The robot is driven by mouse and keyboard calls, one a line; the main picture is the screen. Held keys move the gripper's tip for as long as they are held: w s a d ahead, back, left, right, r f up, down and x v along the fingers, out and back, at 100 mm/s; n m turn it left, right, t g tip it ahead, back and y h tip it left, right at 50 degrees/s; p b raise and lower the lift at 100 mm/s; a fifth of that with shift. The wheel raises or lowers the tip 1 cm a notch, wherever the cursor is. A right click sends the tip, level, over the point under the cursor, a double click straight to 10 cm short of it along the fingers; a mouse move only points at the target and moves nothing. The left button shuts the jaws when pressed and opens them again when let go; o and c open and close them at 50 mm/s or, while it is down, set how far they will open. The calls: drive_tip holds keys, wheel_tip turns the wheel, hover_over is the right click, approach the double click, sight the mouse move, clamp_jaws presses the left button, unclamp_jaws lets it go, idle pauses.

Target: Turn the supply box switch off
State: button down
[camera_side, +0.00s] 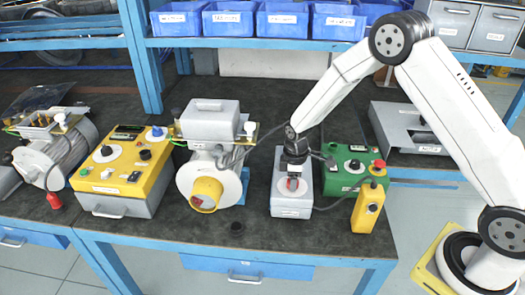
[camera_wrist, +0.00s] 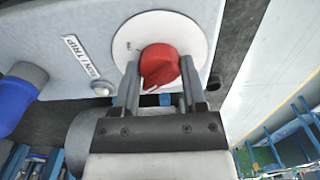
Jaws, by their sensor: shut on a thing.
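The grey supply box (camera_side: 290,207) stands on the dark bench top, right of the middle in the side view. Its switch is a red rotary knob (camera_wrist: 158,60) on a round white plate (camera_wrist: 200,30), with a white mark low on the knob. My gripper (camera_wrist: 159,70) has one finger on each side of the red knob and is shut on it. In the side view my gripper (camera_side: 293,178) comes down from above onto the box's top and hides part of the knob.
A green box (camera_side: 345,165) stands close on the right, with a yellow handheld control (camera_side: 369,208) before it. The blower (camera_side: 212,180) and a yellow-topped box (camera_side: 120,170) stand left. Blue bins (camera_side: 285,20) line the back shelf.

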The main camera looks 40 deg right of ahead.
drive_tip(key=shift+c, duration=0.7)
unclamp_jaws()
drive_tip(key=shift+r, duration=0.1)
drive_tip(key=shift+r, duration=3.85)
drive_tip(key=s+r+m+t, duration=0.1)
drive_tip(key=s+r+m, duration=0.1)
drive_tip(key=s, duration=0.4)
drive_tip(key=s+a+r+m, duration=0.1)
drive_tip(key=s+r+m, duration=0.1)
drive_tip(key=s+m, duration=0.2)
drive_tip(key=s+r+m+t, duration=0.1)
drive_tip(key=s+r+m, duration=0.1)
drive_tip(key=s, duration=0.6)
drive_tip(key=shift+a+r+m+t, duration=0.15)
drive_tip(key=shift+r+m+t, duration=0.15)
drive_tip(key=shift+m, duration=0.3)
